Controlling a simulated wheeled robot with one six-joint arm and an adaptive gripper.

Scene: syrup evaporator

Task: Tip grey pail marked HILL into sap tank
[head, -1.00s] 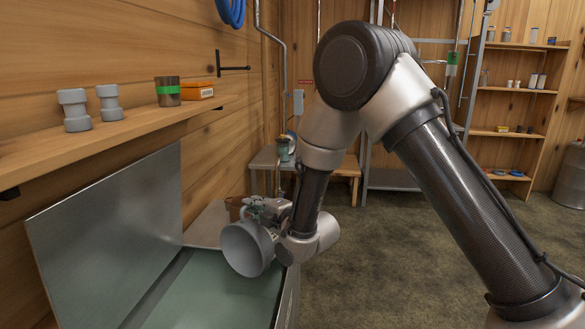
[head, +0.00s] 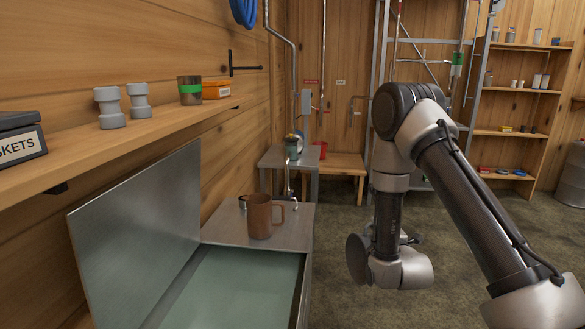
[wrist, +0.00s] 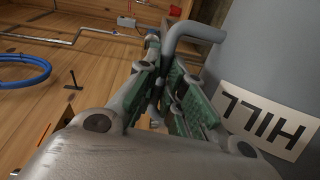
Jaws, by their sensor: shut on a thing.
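The sap tank (head: 303,285) stands open at the lower left of the head view, with its metal lid (head: 140,235) raised and pale green liquid (head: 235,285) inside. In the wrist view, the grey pail (wrist: 270,55) fills the right side, its HILL label (wrist: 265,120) upside down in the picture. My gripper (wrist: 165,85) is shut on the pail's bent grey handle (wrist: 190,35). In the head view my wrist is right of the tank, over the floor. The pail's body and mouth are hidden or not clear there, so I cannot tell its tilt or contents.
A brown mug (head: 260,217) stands on the metal top behind the tank opening. A wall shelf (head: 110,135) above the lid holds grey fittings, a green-banded cup, an orange box and a dark gaskets box. A small table (head: 290,158) stands behind. Floor is open around my arm.

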